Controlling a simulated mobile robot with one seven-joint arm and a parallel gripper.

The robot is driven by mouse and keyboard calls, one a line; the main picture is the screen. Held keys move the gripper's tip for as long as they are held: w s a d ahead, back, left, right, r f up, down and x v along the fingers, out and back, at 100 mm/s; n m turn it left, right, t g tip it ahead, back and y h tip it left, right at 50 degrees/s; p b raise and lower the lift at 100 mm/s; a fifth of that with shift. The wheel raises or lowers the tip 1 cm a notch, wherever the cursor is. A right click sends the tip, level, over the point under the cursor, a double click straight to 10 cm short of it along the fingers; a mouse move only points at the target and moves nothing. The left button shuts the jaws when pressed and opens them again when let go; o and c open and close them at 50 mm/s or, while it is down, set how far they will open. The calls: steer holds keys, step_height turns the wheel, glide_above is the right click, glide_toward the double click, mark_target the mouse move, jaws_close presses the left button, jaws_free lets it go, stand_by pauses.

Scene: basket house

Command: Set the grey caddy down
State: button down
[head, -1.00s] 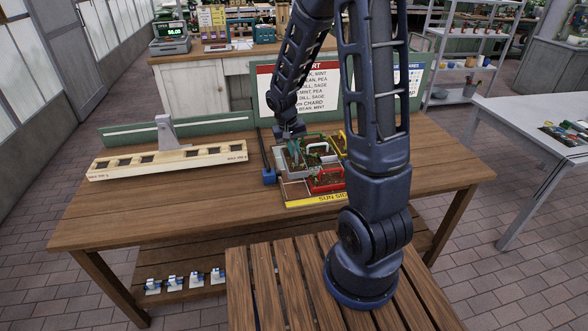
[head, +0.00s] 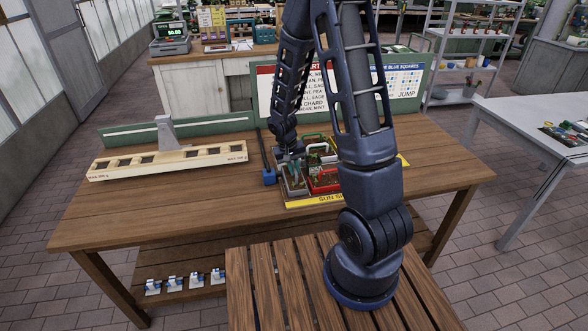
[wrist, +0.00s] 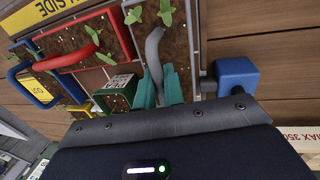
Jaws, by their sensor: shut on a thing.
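The grey caddy (head: 296,191) is at the near left corner of the tray on the wooden table in the head view, left of the red caddy (head: 325,187). In the wrist view the grey caddy (wrist: 198,45) holds brown soil and green seedlings, and its grey curved handle (wrist: 153,50) runs toward my gripper (wrist: 160,88). The teal fingers are shut on that handle. In the head view my gripper (head: 291,160) is above the caddy. I cannot tell whether the caddy's base rests fully on the tray.
A red caddy (wrist: 82,58) sits close beside the grey one. A blue block (wrist: 236,78) stands on the other side. A yellow "SUN SIDE" strip (head: 312,201) edges the tray.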

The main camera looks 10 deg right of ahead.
steer(key=c, duration=1.5)
jaws_free()
steer(key=shift+f, duration=0.1)
step_height(320, 180, up, 12)
steer(key=a, duration=0.2)
step_height(320, 180, up, 14)
steer(key=t+y, duration=0.1)
steer(key=t, duration=0.1)
glide_above(288, 178)
steer(key=s+d, duration=0.7)
steer(key=s, duration=0.1)
steer(key=s+d+r+t, duration=0.1)
steer(key=s+d+r, duration=0.1)
steer(key=s+r, duration=0.2)
steer(key=s+d+r+t+y, duration=0.1)
steer(key=s+d+r, duration=0.1)
steer(key=s, duration=0.6)
steer(key=shift+s+r+t, duration=0.3)
steer(key=shift+s+r, duration=0.05)
steer(key=shift+r, duration=0.5)
